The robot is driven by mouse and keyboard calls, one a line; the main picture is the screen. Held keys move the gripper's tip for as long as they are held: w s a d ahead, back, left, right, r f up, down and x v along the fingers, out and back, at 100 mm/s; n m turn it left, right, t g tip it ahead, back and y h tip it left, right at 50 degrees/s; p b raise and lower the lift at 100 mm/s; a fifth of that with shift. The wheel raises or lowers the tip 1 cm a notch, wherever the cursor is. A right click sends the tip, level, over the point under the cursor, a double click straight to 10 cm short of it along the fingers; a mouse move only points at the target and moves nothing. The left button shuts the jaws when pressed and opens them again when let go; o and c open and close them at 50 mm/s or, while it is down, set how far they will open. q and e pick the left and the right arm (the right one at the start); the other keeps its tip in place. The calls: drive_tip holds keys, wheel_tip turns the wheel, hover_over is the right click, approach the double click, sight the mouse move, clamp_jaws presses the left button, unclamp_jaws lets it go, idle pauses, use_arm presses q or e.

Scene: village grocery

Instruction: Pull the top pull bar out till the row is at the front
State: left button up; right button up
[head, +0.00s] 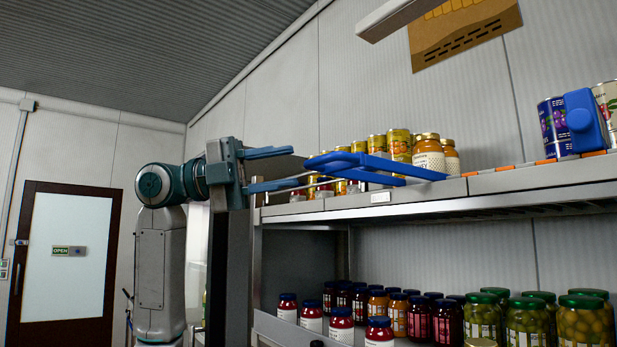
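The blue pull bar (378,163) lies at the front of the top shelf (410,193), a flat looped piece with its left end pointing at my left gripper. A row of cans and jars stands behind it, including gold-lidded jars (429,155) and yellow-labelled cans (399,143). My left gripper (294,167) is at the shelf's left end, with its two blue fingers spread apart one above the other. The fingertips are close to the bar's left end; I cannot tell whether they touch it. My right gripper is not in view.
A second blue piece (583,121) stands beside purple cans (553,122) at the right. A light-coloured beam (395,17) hangs above. A door (66,252) is at the far left.

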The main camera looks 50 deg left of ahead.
use_arm(q)
drive_tip(key=b+v, duration=0.1)
drive_tip(key=v, duration=0.3)
drive_tip(key=shift+w, duration=0.1)
idle(0.5)
